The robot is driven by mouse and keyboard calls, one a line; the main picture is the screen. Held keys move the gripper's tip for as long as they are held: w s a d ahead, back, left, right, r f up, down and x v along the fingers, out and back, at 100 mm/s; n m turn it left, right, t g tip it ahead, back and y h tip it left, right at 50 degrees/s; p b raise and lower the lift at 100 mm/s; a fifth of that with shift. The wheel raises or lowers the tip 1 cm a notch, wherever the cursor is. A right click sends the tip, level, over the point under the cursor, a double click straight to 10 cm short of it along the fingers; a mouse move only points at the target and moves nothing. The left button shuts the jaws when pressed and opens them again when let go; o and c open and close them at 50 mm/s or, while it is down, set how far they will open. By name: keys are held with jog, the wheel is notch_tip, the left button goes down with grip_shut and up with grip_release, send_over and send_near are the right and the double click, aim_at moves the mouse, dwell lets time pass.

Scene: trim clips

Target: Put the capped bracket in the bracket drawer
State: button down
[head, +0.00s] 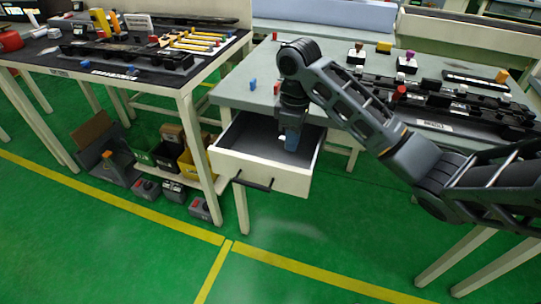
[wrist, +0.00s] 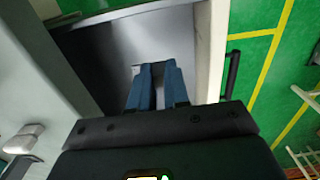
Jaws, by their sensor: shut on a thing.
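The open drawer (head: 262,174) sticks out from under the grey-topped table, with a white front and a dark handle. My gripper (head: 291,143) reaches down into it from above, its blue fingers inside the walls. In the wrist view the fingers (wrist: 158,72) are close together over the drawer's grey floor (wrist: 105,58). They are shut on the bracket, which is mostly hidden; a small pale piece (wrist: 136,70) shows at the fingertips. Its cap cannot be made out. I cannot tell whether it touches the drawer floor.
The grey table (head: 238,92) carries black rails, small blue blocks and several pieces with coloured tops. A dark-topped table (head: 90,68) stands at the left, with bins (head: 189,166) on its lower shelf. The green floor in front of the drawer is clear.

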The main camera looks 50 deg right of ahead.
jog(key=w+f, duration=0.1)
jog(key=w, duration=0.1)
jog(key=w+a+f, duration=0.1)
jog(key=w, duration=0.1)
jog(key=w+f, duration=0.1)
jog(key=w, duration=0.1)
jog(key=shift+a+f, duration=0.2)
jog(key=shift+f, duration=0.15)
jog(key=shift+w+f, duration=0.15)
jog(key=shift+f, duration=1.95)
jog(key=shift+f, duration=0.1)
jog(key=c, duration=1.1)
grip_release()
notch_tip(320, 180, up, 12)
jog(key=shift+p, duration=0.45)
